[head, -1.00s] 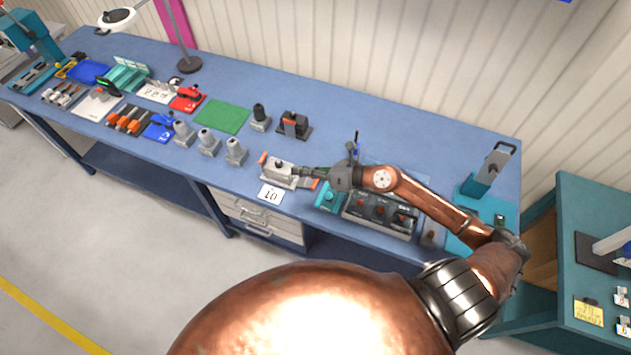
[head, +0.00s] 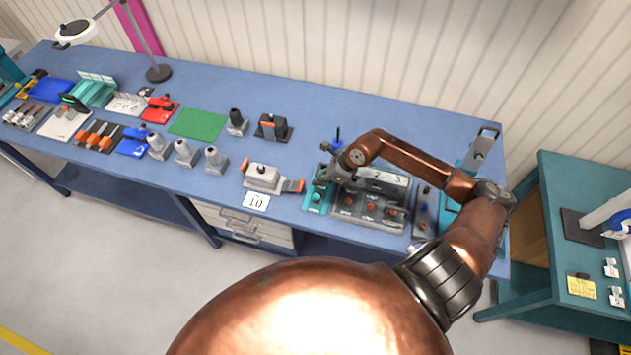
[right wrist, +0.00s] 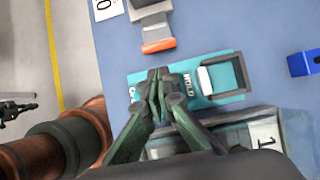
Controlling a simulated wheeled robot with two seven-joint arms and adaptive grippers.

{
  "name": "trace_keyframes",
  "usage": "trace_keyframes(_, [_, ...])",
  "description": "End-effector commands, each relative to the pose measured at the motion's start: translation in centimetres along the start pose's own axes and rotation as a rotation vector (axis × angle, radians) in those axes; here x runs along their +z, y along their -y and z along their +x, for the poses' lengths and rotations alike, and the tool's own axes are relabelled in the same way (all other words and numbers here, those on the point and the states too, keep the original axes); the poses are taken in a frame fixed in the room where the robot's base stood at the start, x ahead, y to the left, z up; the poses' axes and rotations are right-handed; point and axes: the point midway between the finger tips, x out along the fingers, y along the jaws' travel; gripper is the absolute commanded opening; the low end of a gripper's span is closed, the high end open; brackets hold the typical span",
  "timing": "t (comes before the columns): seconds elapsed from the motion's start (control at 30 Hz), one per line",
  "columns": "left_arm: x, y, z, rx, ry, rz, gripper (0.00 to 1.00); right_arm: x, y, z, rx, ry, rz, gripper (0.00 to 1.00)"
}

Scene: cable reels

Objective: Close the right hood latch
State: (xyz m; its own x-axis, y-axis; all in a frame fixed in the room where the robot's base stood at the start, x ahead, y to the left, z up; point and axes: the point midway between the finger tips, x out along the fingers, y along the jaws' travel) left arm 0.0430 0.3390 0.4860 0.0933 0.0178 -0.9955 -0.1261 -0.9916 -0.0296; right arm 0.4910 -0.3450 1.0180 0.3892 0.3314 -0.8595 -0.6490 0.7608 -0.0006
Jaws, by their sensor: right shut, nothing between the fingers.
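The grey connector hood (head: 262,178) sits on the blue bench behind the card marked 10 (head: 256,202). Its right latch (head: 293,185) has an orange end and sticks out to the right, low over the bench. The left latch (head: 245,164) is orange too and partly seen. In the right wrist view the right latch's orange end (right wrist: 158,46) lies beyond my fingertips. My right gripper (head: 318,180) is shut and empty, to the right of the latch and apart from it. The wrist view shows its fingertips (right wrist: 158,73) together over a teal fixture (right wrist: 215,80). My left gripper is out of view.
A grey module box (head: 372,205) with orange knobs stands right of the teal fixture, close under my right arm. Grey connectors (head: 215,158) stand left of the hood, and a black-and-orange block (head: 273,127) behind it.

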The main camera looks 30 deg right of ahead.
Motion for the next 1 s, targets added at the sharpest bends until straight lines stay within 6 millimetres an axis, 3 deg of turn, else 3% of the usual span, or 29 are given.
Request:
trace_keyframes(0.2, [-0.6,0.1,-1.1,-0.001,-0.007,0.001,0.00,0.2,-0.1,4.0,0.004,0.003,0.005,0.00])
trace_keyframes(0.43, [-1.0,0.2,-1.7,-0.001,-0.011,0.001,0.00,0.2,-0.1,7.1,0.002,0.002,0.001,0.00])
trace_keyframes(0.63, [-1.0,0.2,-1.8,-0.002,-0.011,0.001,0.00,0.1,-0.1,8.0,0.001,0.001,0.001,0.00])
trace_keyframes(1.0, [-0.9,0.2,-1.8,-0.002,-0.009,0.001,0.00,0.2,-0.1,7.9,0.001,-0.004,-0.001,0.00])
